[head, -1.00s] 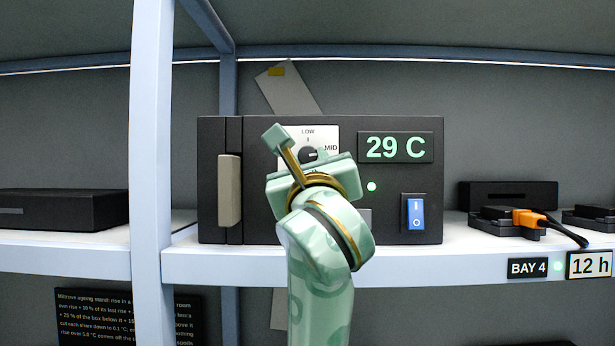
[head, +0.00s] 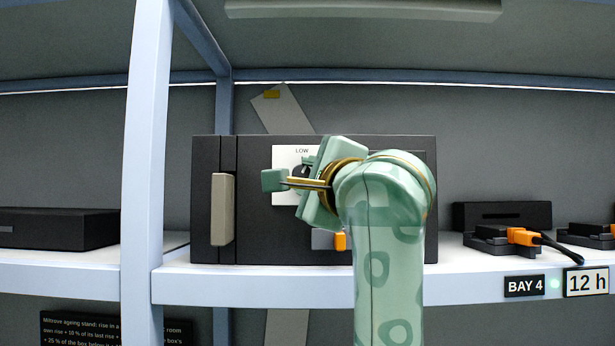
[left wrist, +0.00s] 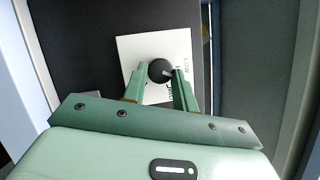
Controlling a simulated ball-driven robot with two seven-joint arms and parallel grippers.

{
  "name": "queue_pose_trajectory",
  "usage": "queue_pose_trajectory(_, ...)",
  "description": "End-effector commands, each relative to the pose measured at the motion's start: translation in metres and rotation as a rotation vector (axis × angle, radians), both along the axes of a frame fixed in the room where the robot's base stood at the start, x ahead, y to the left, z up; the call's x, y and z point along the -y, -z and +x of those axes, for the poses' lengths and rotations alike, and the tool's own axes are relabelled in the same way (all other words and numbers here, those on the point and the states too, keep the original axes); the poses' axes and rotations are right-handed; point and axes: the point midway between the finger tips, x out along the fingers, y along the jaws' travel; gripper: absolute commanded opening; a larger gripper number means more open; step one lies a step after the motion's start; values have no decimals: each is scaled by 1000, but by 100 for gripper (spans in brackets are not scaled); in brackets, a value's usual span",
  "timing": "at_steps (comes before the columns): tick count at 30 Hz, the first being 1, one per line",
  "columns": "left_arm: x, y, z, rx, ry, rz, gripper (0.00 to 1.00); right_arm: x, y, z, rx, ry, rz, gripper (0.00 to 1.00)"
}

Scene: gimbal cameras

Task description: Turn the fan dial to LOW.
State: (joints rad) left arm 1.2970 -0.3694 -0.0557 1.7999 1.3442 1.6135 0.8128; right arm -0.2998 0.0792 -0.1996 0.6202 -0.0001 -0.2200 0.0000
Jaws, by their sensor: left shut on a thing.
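The fan dial is a black round knob (left wrist: 160,70) on a white plate (head: 285,197) on the front of a dark box (head: 260,235). LOW is printed at the plate's top in the head view and sideways at its right in the left wrist view. My left gripper (left wrist: 161,74) is shut on the knob, one finger on each side. In the left wrist view the knob's pale mark points right and slightly down, roughly towards LOW. In the head view the gripper (head: 302,178) hides most of the knob and MID. My right gripper is not in view.
The box stands on a pale shelf (head: 260,283) and has a beige handle (head: 222,209). A pale post (head: 147,180) rises to its left. An orange plug (head: 522,236) with a black cable sits at right. My arm hides the temperature display.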

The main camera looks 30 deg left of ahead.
Motion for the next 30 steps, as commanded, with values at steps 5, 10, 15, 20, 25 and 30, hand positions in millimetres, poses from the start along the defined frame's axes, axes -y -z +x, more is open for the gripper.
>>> queue_pose_trajectory(5, 1, -5, 0, 85, 1, -135, 5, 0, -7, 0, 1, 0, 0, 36)
queue_pose_trajectory(10, 1, -6, 0, 154, 1, -249, 5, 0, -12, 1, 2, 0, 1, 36)
queue_pose_trajectory(15, 1, -7, 0, 210, 1, -337, 5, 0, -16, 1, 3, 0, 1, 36)
queue_pose_trajectory(20, 1, -7, 0, 243, 0, -394, 5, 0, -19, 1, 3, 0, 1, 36)
queue_pose_trajectory(25, 1, -6, 1, 262, 1, -426, 5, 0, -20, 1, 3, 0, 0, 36)
queue_pose_trajectory(30, 1, -6, 1, 268, 2, -437, 5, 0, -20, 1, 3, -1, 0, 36)
